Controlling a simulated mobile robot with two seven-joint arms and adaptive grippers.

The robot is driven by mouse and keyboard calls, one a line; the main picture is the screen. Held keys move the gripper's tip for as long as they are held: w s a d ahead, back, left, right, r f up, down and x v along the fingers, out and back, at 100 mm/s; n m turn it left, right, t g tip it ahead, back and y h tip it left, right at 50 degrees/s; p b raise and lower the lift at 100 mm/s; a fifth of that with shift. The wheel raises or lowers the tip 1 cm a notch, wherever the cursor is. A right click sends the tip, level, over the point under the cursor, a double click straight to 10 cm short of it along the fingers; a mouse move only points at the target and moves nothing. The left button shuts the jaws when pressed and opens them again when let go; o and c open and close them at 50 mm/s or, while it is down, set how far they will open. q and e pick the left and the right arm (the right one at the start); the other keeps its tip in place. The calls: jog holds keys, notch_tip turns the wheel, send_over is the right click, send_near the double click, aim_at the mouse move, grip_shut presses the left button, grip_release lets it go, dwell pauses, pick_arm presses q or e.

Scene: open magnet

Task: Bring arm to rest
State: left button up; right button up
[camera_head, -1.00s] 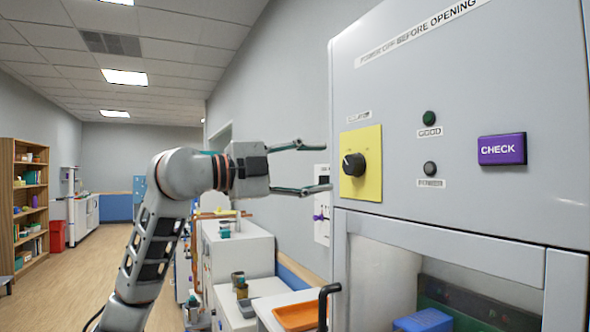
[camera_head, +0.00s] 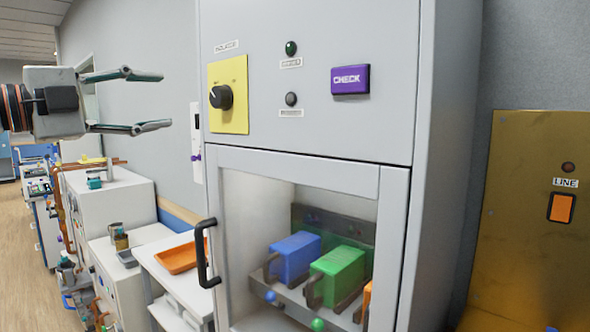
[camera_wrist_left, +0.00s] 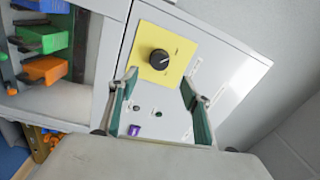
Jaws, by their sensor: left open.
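My left gripper (camera_head: 150,101) is open and empty at the left of the head view, its two fingers pointing right toward the grey cabinet (camera_head: 320,100). The black knob (camera_head: 221,97) on its yellow plate (camera_head: 235,118) lies to the right of the fingertips, apart from them. In the left wrist view my fingers (camera_wrist_left: 160,90) stand apart with the knob (camera_wrist_left: 159,59) beyond them, nothing between them. My right gripper shows in no view.
The cabinet carries a purple CHECK button (camera_head: 350,79) and a glazed door with a black handle (camera_head: 207,253). Blue (camera_head: 295,256) and green (camera_head: 338,275) blocks sit inside. An orange tray (camera_head: 180,257) lies left of the door. A brass panel (camera_head: 530,220) stands at the right.

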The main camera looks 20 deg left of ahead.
pick_arm(q)
jog(key=w+d+f+m+g+h, duration=0.1)
jog(key=w+d+f+m+h, duration=0.1)
jog(key=d+f+m+h, duration=0.75)
jog(key=w+a+f+n+t+y, duration=0.2)
jog(key=a+f+n+t+y, duration=0.15)
jog(key=f+n+y, duration=0.75)
jog(key=w+a+f+n+t+y, duration=0.1)
jog(key=a+f+n+t+y, duration=0.25)
jog(key=f+n+y, duration=0.75)
jog(key=s+a+f+n+g+y, duration=0.1)
jog(key=s+f+n+g, duration=0.2)
jog(key=f, duration=0.7)
jog(key=s+f+n+g, duration=0.1)
jog(key=s+f+g, duration=0.2)
jog(key=f+g, duration=0.5)
jog(key=s+d+f+m+g+h, duration=0.1)
jog(key=s+d+f+m+g, duration=0.15)
jog(key=s+f, duration=0.6)
jog(key=s+d+f+m+g+h, duration=0.1)
jog(key=s+d+f+g, duration=0.15)
jog(key=s+f, duration=0.6)
jog(key=w+d+f+n+t+h, duration=0.3)
jog(key=d+f+h, duration=0.4)
jog(key=d+f, duration=0.8)
jog(key=shift+w+d+f+t, duration=0.3)
jog(key=shift+w+f, duration=0.15)
jog(key=shift+w, duration=0.05)
